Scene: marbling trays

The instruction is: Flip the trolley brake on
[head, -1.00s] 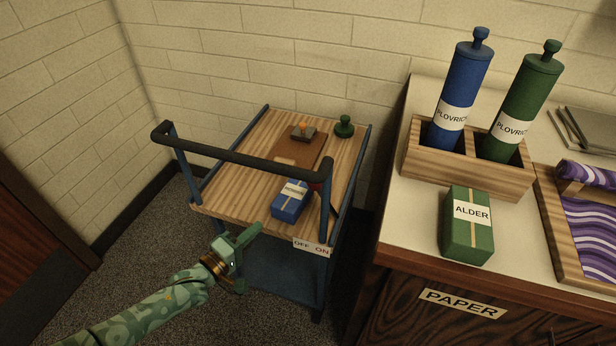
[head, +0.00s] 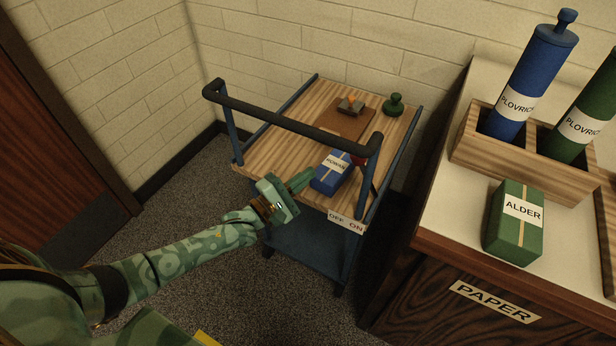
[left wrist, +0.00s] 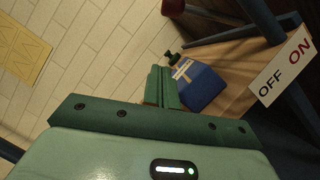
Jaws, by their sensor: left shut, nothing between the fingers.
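The trolley (head: 262,157) has a wooden top, blue posts and a black push handle (head: 290,122). A dark lever with a red end (head: 358,160) stands at its near right corner, partly hidden behind the handle and post; the red end also shows at the top of the left wrist view (left wrist: 172,7). Below it is the white OFF ON plate (head: 346,222), also in the left wrist view (left wrist: 281,73). I cannot tell which word the lever points to. My left gripper (head: 303,181) is shut and empty at the trolley's near edge, left of the lever. My right gripper is out of view.
A blue box (head: 332,174) lies on the trolley top between my left gripper and the lever. A brown board (head: 343,122) and a green knobbed item (head: 394,105) are farther back. The paper cabinet (head: 440,255) stands close on the right. Open floor lies left of the trolley.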

